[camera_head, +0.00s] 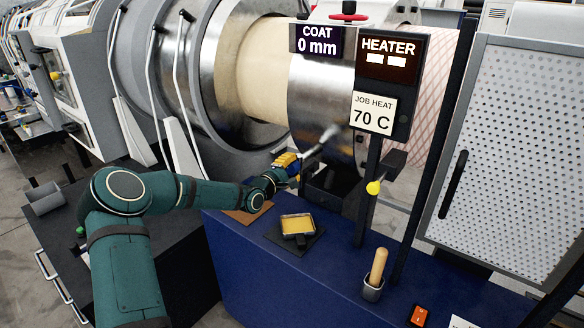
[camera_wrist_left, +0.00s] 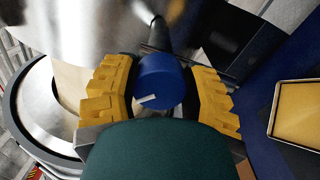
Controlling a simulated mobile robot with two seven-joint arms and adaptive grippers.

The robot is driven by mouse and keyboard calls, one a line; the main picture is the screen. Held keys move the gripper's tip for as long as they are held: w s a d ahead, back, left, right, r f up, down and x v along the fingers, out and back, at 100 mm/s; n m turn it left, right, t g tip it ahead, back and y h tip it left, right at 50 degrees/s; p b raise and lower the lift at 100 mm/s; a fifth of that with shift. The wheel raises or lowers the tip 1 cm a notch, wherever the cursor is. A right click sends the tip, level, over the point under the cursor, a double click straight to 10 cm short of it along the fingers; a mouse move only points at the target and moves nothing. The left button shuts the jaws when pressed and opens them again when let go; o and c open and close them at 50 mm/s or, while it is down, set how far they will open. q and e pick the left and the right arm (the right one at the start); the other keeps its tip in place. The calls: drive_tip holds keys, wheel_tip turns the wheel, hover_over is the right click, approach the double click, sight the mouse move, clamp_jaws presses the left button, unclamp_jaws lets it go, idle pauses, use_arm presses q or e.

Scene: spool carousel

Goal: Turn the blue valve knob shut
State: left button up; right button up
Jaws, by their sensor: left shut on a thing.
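The blue valve knob (camera_wrist_left: 160,80) is round and carries a short white pointer mark near its lower left edge, in the left wrist view. The yellow fingers of my left gripper (camera_wrist_left: 163,74) lie on both sides of it, shut on it. In the head view my left gripper (camera_head: 287,161) reaches in from the left to the front of the machine, below the large roll. The knob is too small and covered there to make out. My right gripper is not in view.
A large cream roll (camera_head: 262,70) in a steel ring stands behind. Signs read COAT 0 mm (camera_head: 317,40), HEATER (camera_head: 388,60) and JOB HEAT 70 C (camera_head: 373,113). A yellow-filled tray (camera_head: 297,225) and a wooden-handled tool (camera_head: 378,267) stand on the blue bench (camera_head: 300,277).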

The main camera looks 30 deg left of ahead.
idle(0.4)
use_arm(q)
drive_tip(key=o, duration=1.2)
drive_tip(key=s, duration=0.8)
drive_tip(key=s+a, duration=0.1)
drive_tip(key=s, duration=0.3)
